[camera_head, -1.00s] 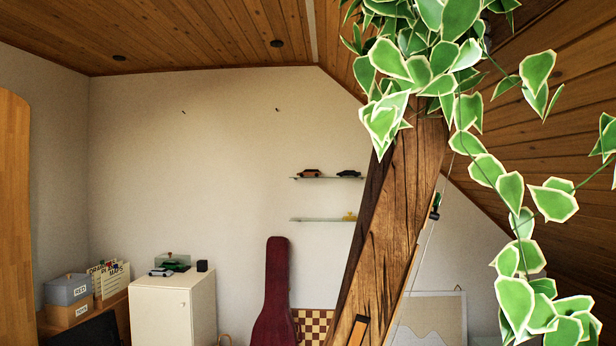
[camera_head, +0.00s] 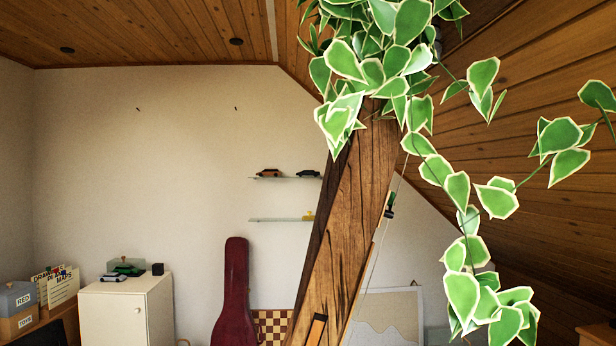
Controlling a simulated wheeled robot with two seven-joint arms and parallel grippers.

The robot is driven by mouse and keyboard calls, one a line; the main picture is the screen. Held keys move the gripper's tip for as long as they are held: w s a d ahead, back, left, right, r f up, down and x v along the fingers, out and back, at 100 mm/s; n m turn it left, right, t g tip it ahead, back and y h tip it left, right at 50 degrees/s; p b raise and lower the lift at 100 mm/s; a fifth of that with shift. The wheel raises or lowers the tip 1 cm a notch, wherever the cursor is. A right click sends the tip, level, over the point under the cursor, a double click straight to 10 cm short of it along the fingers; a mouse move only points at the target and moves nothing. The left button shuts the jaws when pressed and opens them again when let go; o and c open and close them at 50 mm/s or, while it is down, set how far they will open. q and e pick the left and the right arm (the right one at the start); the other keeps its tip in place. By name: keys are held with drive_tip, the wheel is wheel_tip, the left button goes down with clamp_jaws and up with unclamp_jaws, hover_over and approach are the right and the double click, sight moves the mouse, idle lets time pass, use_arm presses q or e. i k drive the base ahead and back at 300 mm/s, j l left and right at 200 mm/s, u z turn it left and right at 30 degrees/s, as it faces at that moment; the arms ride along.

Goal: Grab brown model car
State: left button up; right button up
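A small brown model car (camera_head: 268,172) sits on the upper glass shelf (camera_head: 286,178) on the far wall. A dark model car (camera_head: 308,173) sits to its right on the same shelf, close to the slanted timber beam. Neither of my grippers shows in the head view.
A slanted timber beam (camera_head: 345,215) and a hanging leafy plant (camera_head: 400,60) stand in front on the right. A yellow object (camera_head: 308,216) is on the lower shelf (camera_head: 275,220). A white cabinet (camera_head: 112,312) holds a silver car (camera_head: 113,277) and a green car (camera_head: 129,269). A red instrument case (camera_head: 234,295) leans nearby.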

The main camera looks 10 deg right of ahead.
sight(275, 172)
drive_tip(key=i+l+z, duration=0.25)
drive_tip(key=i+z, duration=0.25)
drive_tip(key=i+l+z, duration=0.4)
drive_tip(key=i+z, duration=0.35)
drive_tip(key=i, duration=0.15)
drive_tip(key=i+z, duration=0.4)
drive_tip(key=i+u, duration=0.3)
drive_tip(key=i, duration=0.15)
drive_tip(key=i+u, duration=0.3)
drive_tip(key=i, duration=0.2)
drive_tip(key=i+l+u, duration=0.15)
drive_tip(key=i+u, duration=0.15)
drive_tip(key=i, duration=0.15)
drive_tip(key=i+l+u, duration=0.3)
drive_tip(key=i+j+u, duration=0.1)
drive_tip(key=i+u, duration=0.2)
drive_tip(key=i, duration=0.3)
drive_tip(key=i+u, duration=0.3)
drive_tip(key=i, duration=0.3)
drive_tip(key=i+l+u, duration=0.3)
drive_tip(key=i, duration=0.25)
drive_tip(key=j, duration=0.15)
